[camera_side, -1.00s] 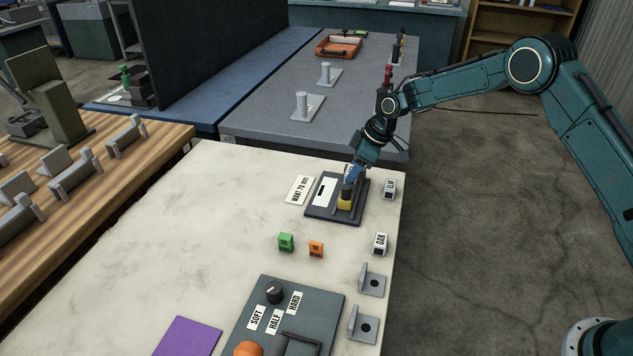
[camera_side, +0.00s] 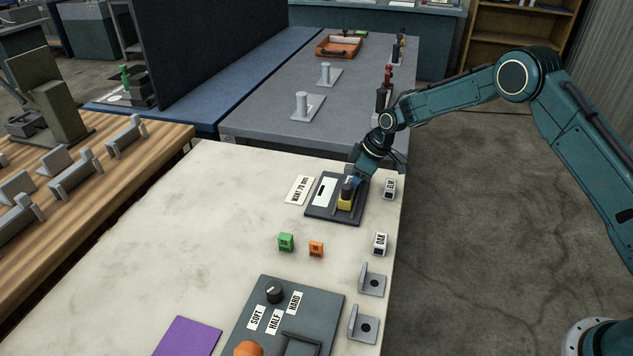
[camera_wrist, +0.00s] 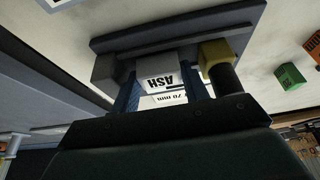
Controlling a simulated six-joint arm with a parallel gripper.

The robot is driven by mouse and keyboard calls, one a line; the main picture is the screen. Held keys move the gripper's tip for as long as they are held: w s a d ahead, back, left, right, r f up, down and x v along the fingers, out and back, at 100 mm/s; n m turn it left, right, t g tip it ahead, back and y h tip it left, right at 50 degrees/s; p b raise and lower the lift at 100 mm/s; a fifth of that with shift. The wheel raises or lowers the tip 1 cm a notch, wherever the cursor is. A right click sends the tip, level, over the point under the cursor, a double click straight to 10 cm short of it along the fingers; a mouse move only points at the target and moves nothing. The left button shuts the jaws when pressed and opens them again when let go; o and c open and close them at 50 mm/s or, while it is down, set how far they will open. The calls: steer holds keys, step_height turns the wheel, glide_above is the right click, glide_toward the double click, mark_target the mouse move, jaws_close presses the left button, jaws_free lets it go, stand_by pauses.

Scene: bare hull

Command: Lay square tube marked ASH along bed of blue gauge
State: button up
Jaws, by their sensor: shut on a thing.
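My gripper (camera_side: 356,178) is low over the right part of the dark blue-grey gauge (camera_side: 322,208). In the wrist view it is shut on the light square tube marked ASH (camera_wrist: 158,68), which sits between its two blue fingers. The gauge also shows in the wrist view (camera_wrist: 180,30), just beyond the tube. The gauge's yellow block (camera_side: 345,202) with a black knob is close beside the fingers; it also shows in the wrist view (camera_wrist: 214,58). The side view hides the tube behind my gripper. I cannot tell whether the tube touches the bed.
A card reading WANT 70 mm (camera_side: 298,190) lies left of the gauge. Tubes marked ELM (camera_side: 389,188) and OAK (camera_side: 380,243) stand to the right. A green block (camera_side: 286,242) and an orange block (camera_side: 316,249) stand in front. The tabletop's left part is clear.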

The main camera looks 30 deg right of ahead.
steer(key=o, duration=1)
steer(key=shift+o, duration=0.2)
steer(key=shift+d, duration=0.15)
steer(key=shift+w+r, duration=0.1)
steer(key=shift+r, duration=0.1)
steer(key=shift+d+r, duration=0.25)
steer(key=shift+r, duration=0.25)
steer(key=v, duration=1.2)
steer(key=shift+s+a+r, duration=0.15)
steer(key=shift+s+a, duration=0.1)
steer(key=shift+s, duration=0.15)
